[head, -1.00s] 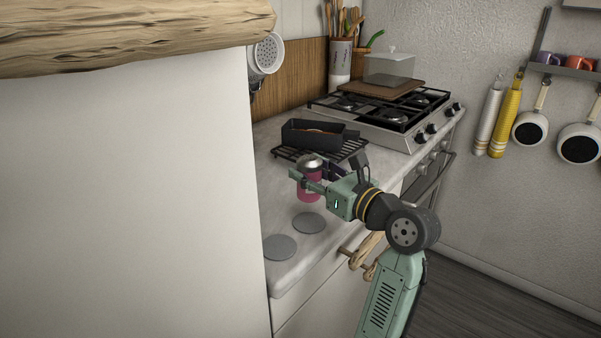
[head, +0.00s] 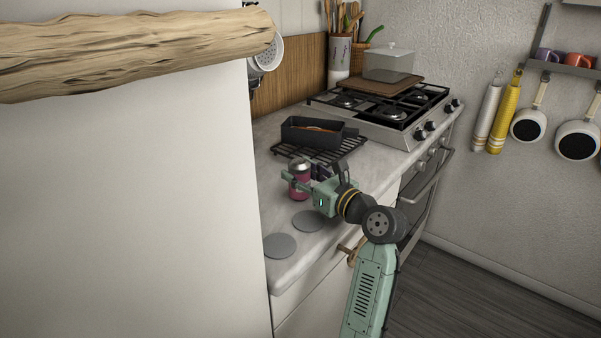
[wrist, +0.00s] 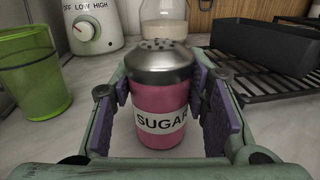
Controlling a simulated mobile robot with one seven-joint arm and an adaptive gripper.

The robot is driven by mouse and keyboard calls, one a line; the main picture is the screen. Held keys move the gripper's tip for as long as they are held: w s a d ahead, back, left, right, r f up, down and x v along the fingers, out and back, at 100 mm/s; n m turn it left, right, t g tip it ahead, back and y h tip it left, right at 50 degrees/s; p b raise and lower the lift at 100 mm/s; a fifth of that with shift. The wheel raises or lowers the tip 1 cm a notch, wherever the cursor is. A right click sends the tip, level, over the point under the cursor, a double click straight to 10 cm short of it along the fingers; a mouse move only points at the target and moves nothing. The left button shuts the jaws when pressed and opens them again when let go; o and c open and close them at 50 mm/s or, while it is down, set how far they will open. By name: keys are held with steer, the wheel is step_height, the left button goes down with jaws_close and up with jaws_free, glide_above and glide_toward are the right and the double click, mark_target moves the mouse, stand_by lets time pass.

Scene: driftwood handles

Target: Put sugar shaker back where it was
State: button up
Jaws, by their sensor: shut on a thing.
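The sugar shaker (wrist: 160,98) is pink with a silver perforated lid and a white SUGAR label. It stands upright between the purple pads of my gripper (wrist: 163,110) in the wrist view. In the head view the shaker (head: 298,180) is at the counter, behind two grey discs and in front of the wire rack. My gripper (head: 306,182) is shut around its body there. Whether its base touches the counter cannot be told. Two flat grey round discs, a nearer one (head: 280,246) and a farther one (head: 308,221), lie on the counter (head: 290,268).
A black loaf pan (head: 313,133) sits on a wire rack (head: 345,150) behind the shaker. A green glass (wrist: 32,72), a white appliance with a dial (wrist: 95,25) and a jar (wrist: 40,15) stand close by. A white cabinet side (head: 130,210) blocks the left.

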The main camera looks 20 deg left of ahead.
steer(key=o, duration=1.2)
steer(key=shift+f, duration=0.1)
steer(key=shift+d, duration=0.1)
steer(key=b+v, duration=0.2)
steer(key=v, duration=0.9)
steer(key=shift+s+d, duration=0.2)
steer(key=shift+d, duration=0.15)
